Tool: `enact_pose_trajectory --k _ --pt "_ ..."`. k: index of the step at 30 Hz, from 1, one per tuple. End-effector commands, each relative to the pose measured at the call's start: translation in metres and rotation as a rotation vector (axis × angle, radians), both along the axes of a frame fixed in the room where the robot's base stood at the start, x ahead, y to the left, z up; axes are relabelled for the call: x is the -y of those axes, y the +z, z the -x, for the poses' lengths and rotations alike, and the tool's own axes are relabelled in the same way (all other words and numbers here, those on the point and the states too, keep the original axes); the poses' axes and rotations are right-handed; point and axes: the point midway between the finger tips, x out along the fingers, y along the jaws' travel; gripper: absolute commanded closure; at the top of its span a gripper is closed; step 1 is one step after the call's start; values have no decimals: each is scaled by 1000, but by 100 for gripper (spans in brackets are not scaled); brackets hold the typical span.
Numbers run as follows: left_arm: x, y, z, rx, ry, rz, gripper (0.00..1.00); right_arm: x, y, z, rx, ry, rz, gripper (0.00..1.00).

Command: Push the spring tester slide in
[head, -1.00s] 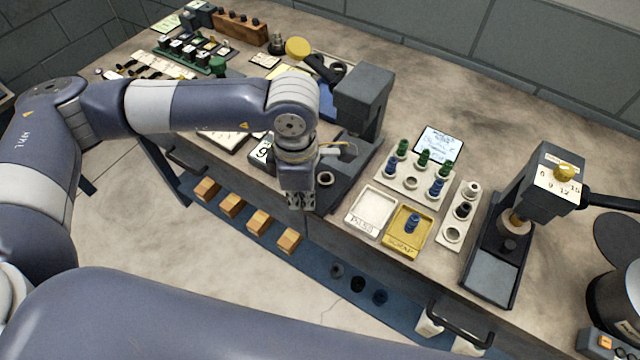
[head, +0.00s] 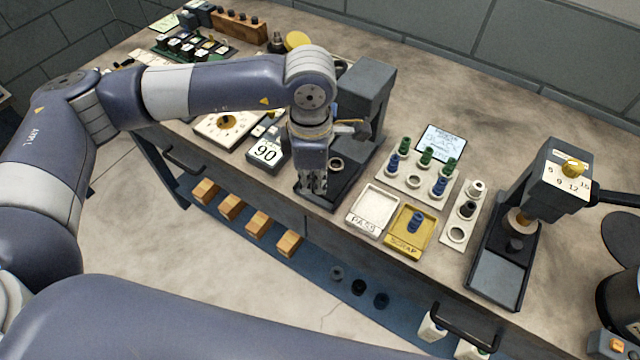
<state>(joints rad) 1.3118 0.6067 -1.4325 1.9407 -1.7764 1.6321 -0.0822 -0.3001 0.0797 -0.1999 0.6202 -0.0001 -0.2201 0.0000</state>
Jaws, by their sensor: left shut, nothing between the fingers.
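The spring tester, as I take it, is the dark grey machine with a tall column (head: 368,100) at mid-bench. Its low base runs toward the front edge and carries a slide with a pale ring seat (head: 337,165). My left gripper (head: 312,190) points down at the front end of this slide, fingers shut and empty. It looks close to or touching the slide's front; the exact contact is hidden by the fingers. My left forearm and wrist cover part of the machine. My right gripper is not in view.
A display reading 90 (head: 265,151) stands left of the tester. A white PASS tray (head: 357,222), a yellow SCRAP tray (head: 397,241) and a rack (head: 398,181) of blue and green springs stand right. A dial press (head: 555,180) is farther right.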

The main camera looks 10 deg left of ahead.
Motion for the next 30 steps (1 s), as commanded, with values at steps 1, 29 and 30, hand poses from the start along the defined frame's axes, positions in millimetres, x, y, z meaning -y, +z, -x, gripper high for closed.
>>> enact_pose_trajectory --k 1,29,30 --pt "0 -8 5 -17 -4 -4 100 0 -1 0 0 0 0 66" --pt "12 -8 -29 -14 -2 -5 100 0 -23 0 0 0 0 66" --pt "12 -8 -31 -12 -1 -5 100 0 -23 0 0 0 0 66"
